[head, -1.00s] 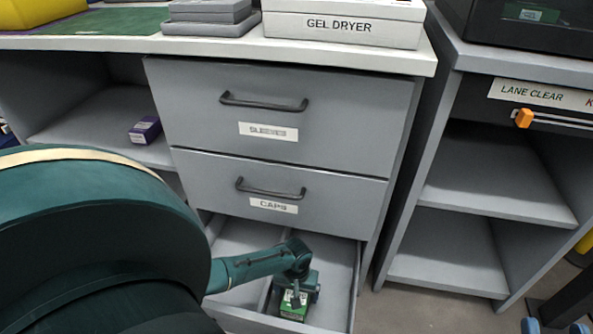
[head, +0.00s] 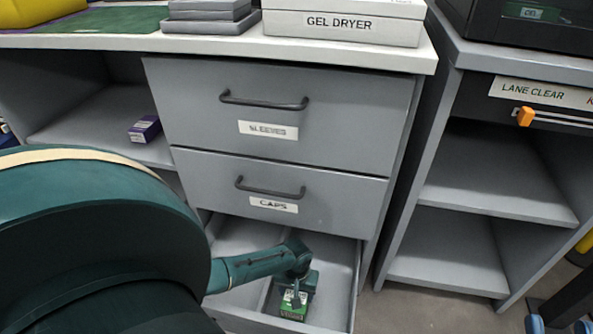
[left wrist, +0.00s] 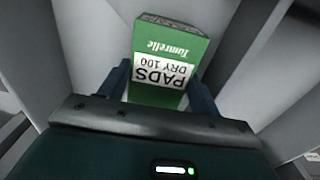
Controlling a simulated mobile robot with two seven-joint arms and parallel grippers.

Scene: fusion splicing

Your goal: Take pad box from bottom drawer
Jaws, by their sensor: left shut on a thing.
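The pad box (head: 293,305) is a small green carton with a white label. It is at the open bottom drawer (head: 345,290). In the left wrist view the pad box (left wrist: 165,52) reads "PADS DRY 100" upside down and sits between the two blue fingers. My left gripper (left wrist: 163,88) is shut on it, reaching down from above. In the head view my left gripper (head: 294,289) partly covers the box. Whether the box touches the drawer floor cannot be told. My right gripper (head: 558,326) shows at the bottom right edge, its blue fingertips apart and nothing between them.
The closed drawers SLEEVES (head: 330,130) and CAPS (head: 340,200) are above the open drawer. A divider (head: 268,290) runs inside it. A shelf unit (head: 490,220) stands right, with bare floor (head: 420,312) in front. A purple box (head: 145,129) lies on the left shelf.

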